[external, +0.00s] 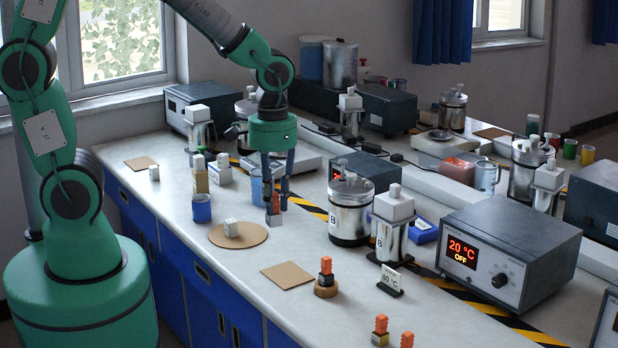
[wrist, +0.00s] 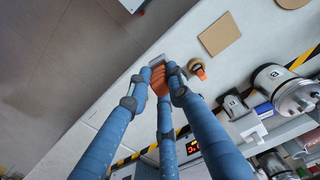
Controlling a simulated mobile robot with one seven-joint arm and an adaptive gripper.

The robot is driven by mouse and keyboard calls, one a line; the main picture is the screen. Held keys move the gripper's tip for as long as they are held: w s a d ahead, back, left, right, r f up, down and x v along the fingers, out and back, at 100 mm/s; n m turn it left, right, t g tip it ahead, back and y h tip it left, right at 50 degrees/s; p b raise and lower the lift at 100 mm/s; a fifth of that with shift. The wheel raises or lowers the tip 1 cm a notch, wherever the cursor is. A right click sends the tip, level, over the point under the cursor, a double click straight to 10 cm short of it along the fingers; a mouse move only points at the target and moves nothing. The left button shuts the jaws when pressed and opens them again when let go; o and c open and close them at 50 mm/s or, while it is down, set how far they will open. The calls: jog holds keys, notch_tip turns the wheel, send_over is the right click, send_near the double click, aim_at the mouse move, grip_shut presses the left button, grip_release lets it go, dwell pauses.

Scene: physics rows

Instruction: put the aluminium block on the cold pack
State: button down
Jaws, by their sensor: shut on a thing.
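My gripper (external: 276,198) is shut on the orange handle of a small grey metal block, the aluminium block (external: 273,218). It holds the block near the round cork mat, and I cannot tell how high above the bench. In the wrist view, the fingers (wrist: 158,72) close around the orange handle and the grey block (wrist: 157,60) shows partly beyond them. A flat blue pack with a pale label, which looks like the cold pack (external: 422,232), lies behind the white-topped metal vessel marked B, partly hidden by it.
A square cork mat (external: 288,275) is bare. A dark block with an orange handle (external: 326,272) stands on a cork disc. Metal vessels (external: 350,212) and a 20 °C control box (external: 510,255) stand to the right.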

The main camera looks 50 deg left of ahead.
jog(key=w+a+r+n+p, duration=0.1)
jog(key=w+a+r+p, duration=0.1)
jog(key=w, duration=1.9)
jog(key=w+a+r+p, duration=0.2)
jog(key=w, duration=1.8)
jog(key=w+a+f+p, duration=0.1)
jog(key=w+a+f, duration=0.1)
jog(key=w+a, duration=0.45)
jog(key=w+a+f+p, duration=0.1)
jog(key=w+a+f, duration=0.2)
jog(key=w, duration=0.6)
notch_tip(320, 180, down, 11)
jog(key=shift+s+d+r+n, duration=0.2)
jog(key=shift+s+d+n, duration=0.1)
jog(key=shift+d+n, duration=0.1)
jog(key=shift+a, duration=0.1)
